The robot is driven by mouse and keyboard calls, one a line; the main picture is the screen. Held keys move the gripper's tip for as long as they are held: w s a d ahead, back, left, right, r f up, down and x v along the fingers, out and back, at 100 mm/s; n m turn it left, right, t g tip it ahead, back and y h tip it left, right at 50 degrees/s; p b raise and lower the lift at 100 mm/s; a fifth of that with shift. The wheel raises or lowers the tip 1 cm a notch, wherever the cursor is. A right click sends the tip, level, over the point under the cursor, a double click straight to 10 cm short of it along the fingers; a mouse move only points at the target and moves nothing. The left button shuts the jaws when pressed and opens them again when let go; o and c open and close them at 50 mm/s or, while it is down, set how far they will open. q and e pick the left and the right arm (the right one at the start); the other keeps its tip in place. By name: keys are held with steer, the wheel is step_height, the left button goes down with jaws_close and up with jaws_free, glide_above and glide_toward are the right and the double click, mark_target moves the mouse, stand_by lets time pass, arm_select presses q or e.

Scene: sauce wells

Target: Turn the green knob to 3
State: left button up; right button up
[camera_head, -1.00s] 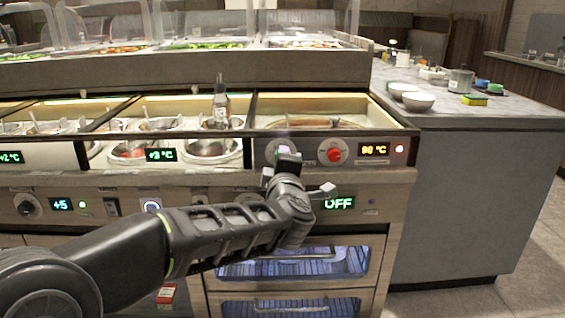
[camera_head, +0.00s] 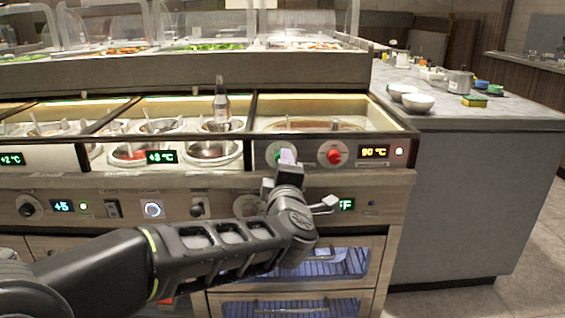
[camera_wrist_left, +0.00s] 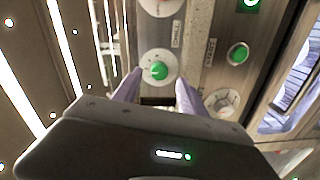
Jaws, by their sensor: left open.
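The green knob (camera_head: 277,154) sits on the front panel, left of the red knob (camera_head: 334,156), partly hidden by my gripper in the head view. In the left wrist view the green knob (camera_wrist_left: 158,71) shows in full on a round white dial (camera_wrist_left: 150,58); its setting is too small to read. My left gripper (camera_head: 287,168) is in front of the panel. In the wrist view its two pale fingers (camera_wrist_left: 158,82) are spread, with the green knob beyond and between their tips; I cannot tell whether they touch it. My right gripper is not in view.
A display reading about 90 °C (camera_head: 373,152) is right of the red knob. A green button (camera_wrist_left: 238,54) shows in the wrist view.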

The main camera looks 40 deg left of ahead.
arm_select(q)
steer(key=v, duration=0.4)
steer(key=shift+s+d+p, duration=0.1)
steer(key=shift+s+p, duration=0.1)
steer(key=shift+p, duration=0.15)
